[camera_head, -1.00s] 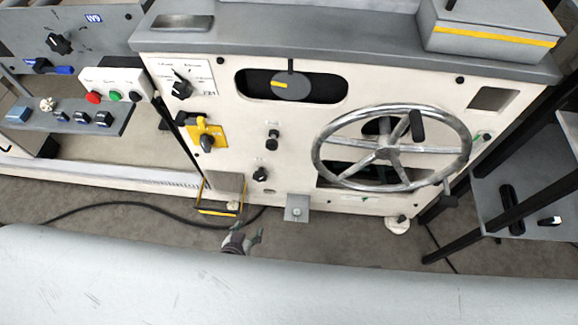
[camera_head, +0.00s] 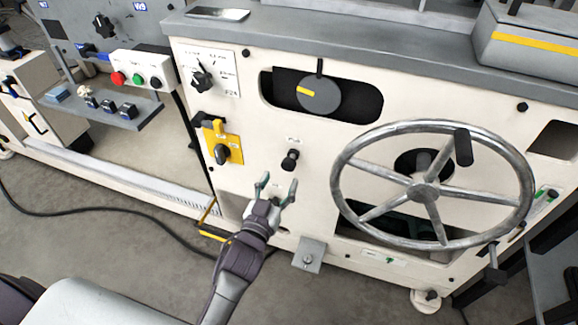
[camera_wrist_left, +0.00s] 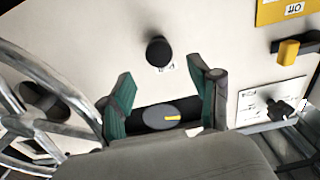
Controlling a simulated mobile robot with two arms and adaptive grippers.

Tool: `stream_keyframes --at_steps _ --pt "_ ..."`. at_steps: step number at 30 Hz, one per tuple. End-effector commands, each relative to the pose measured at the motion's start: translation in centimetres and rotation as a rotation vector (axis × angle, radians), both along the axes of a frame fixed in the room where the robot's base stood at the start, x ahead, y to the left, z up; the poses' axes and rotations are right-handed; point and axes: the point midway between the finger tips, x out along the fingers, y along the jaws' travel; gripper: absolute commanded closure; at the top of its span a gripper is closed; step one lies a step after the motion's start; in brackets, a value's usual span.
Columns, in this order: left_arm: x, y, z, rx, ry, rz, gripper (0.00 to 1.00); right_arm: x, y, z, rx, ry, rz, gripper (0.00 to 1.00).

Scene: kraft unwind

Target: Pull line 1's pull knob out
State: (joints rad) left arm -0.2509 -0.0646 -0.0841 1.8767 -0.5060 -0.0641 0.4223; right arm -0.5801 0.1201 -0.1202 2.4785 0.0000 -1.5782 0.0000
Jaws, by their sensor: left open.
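A black pull knob (camera_head: 290,160) sticks out of the cream machine panel, with a small label above it too small to read. A black knob also shows in the wrist view (camera_wrist_left: 159,52), just beyond the fingers; it looks like the same one. My left gripper (camera_head: 277,188) is open and empty in front of the panel, just below the knob in the head view. Its two green fingers (camera_wrist_left: 160,80) stand apart and do not touch the knob. My right gripper is not in view.
A large metal handwheel (camera_head: 424,192) stands out right of the gripper. A yellow switch plate (camera_head: 228,148) with a black handle is to the left. A dial (camera_head: 320,96) sits in a slot above. A metal bracket (camera_head: 308,254) juts out low down.

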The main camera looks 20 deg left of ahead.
Motion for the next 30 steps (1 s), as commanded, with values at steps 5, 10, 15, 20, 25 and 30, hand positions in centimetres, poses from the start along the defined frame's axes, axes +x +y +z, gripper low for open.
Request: stream_keyframes --at_steps 5,10,15,20,25,30 --pt "3.8 -0.1 -0.1 0.001 -0.002 0.000 0.37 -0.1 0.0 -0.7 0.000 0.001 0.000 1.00" --pt "6.1 -0.2 -0.1 0.001 0.000 0.000 0.37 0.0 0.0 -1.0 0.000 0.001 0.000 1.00" --pt "7.0 -0.2 -0.1 0.001 0.002 0.000 0.37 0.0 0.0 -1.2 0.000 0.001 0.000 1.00" --pt "7.2 -0.2 -0.1 0.001 0.002 0.000 0.37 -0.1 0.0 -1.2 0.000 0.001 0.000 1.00" --pt "7.2 -0.2 -0.1 0.001 0.002 0.000 0.46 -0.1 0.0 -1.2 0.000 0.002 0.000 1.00" --pt "7.1 -0.2 -0.1 0.001 0.002 0.000 0.74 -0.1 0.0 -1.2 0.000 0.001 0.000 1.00"
